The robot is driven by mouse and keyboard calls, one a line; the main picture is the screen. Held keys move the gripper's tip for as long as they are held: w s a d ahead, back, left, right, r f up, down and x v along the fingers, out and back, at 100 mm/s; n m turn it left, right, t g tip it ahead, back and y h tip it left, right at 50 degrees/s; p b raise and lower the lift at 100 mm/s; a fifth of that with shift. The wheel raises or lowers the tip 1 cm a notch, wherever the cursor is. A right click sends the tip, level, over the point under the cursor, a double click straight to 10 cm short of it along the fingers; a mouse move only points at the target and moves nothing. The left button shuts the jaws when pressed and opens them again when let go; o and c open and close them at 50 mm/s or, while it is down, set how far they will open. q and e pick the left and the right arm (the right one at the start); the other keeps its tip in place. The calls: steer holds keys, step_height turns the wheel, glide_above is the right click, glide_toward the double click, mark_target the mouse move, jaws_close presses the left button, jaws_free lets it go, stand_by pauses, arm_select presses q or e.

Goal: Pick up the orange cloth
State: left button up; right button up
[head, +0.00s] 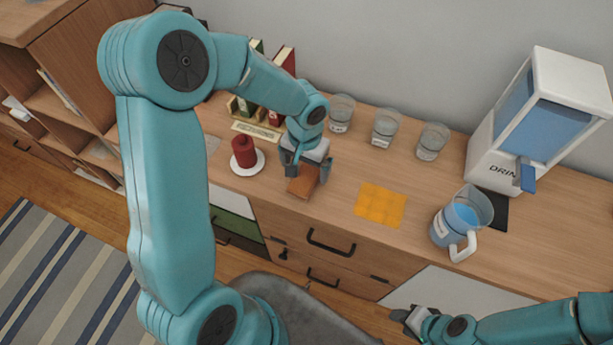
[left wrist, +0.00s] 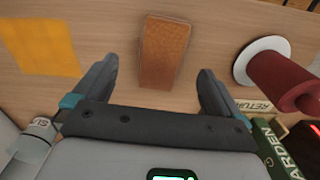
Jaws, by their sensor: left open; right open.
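A flat orange-yellow square cloth (head: 380,204) with faint fold lines lies on the wooden counter, and it also shows at the upper left of the left wrist view (left wrist: 38,47). My left gripper (head: 307,180) is open and to the left of the cloth, apart from it. A brown-orange block (head: 302,187) lies under it, and in the left wrist view the block (left wrist: 164,50) appears between the two open fingers (left wrist: 158,72). I cannot tell whether they touch it. My right gripper (head: 408,317) is open and empty, low in front of the counter.
A red candle-like object (head: 243,150) on a white saucer stands left of my left gripper. Several glasses (head: 384,128) line the back. A blue pitcher (head: 461,219) stands right of the cloth, with a drink dispenser (head: 538,115) behind.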

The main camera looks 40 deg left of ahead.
mark_target(305, 179)
arm_select(q)
steer(key=shift+s+f, duration=0.15)
steer(key=shift+f, duration=0.5)
steer(key=f, duration=0.4)
steer(key=shift+w+a+f+p, duration=0.2)
steer(key=shift+p, duration=0.2)
steer(key=shift+d, duration=0.1)
steer(key=c, duration=1.1)
